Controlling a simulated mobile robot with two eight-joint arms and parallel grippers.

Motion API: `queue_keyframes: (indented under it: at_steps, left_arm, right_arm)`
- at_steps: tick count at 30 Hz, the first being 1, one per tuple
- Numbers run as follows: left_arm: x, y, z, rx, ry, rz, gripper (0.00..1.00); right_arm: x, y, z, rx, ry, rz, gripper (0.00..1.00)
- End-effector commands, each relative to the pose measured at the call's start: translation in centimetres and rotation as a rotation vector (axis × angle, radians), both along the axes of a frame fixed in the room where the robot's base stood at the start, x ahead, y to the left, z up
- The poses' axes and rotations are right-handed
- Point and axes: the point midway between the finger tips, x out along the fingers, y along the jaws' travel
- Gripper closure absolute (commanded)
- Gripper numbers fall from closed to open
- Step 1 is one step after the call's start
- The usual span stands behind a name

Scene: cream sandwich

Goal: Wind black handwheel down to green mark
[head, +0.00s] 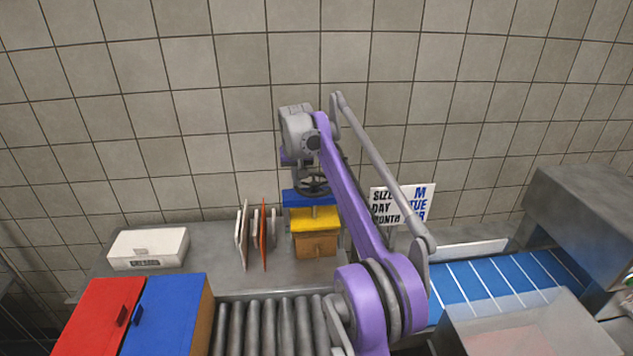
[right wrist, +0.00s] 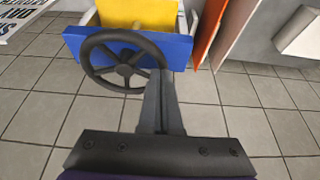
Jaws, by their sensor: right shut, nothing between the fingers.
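The black handwheel (head: 312,185) stands at the blue plate (head: 304,198) on the yellow block, below my right wrist in the head view. In the right wrist view the handwheel (right wrist: 124,70) shows large, with spokes and a round hub, in front of the blue plate (right wrist: 78,45). My right gripper (right wrist: 159,73) is shut and empty. Its fingertips overlap the wheel's right rim in that view; I cannot tell whether they touch it. In the head view the fingers are mostly hidden near the wheel. I cannot make out a green mark. My left gripper is not in view.
Upright white and orange panels (head: 263,236) stand left of the yellow block (head: 314,219). A SIZE/DAY/MONTH sign (head: 385,208) stands to its right. A white box (head: 148,248), red and blue lids, grey rollers (head: 268,325) and a blue conveyor (head: 490,283) surround the bench. A tiled wall is behind.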

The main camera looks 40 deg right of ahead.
Motion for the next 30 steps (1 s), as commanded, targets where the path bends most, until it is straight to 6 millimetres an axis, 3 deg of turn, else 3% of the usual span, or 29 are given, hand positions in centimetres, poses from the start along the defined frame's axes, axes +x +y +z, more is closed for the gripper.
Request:
queue_keyframes:
  at_steps: [7,17,26,30]
  left_arm:
    - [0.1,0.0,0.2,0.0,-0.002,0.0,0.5]
    - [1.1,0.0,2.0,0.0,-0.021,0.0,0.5]
    - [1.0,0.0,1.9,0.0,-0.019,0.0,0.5]
    - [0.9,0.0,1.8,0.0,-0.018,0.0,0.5]
  right_arm:
    - [-0.1,0.0,0.2,0.0,0.001,0.0,1.0]
    - [0.0,0.0,2.6,0.0,-0.001,0.0,1.0]
    - [-0.1,-0.1,2.4,0.0,0.001,0.0,1.0]
    - [-0.8,-1.1,2.4,-0.001,0.002,-0.004,1.0]
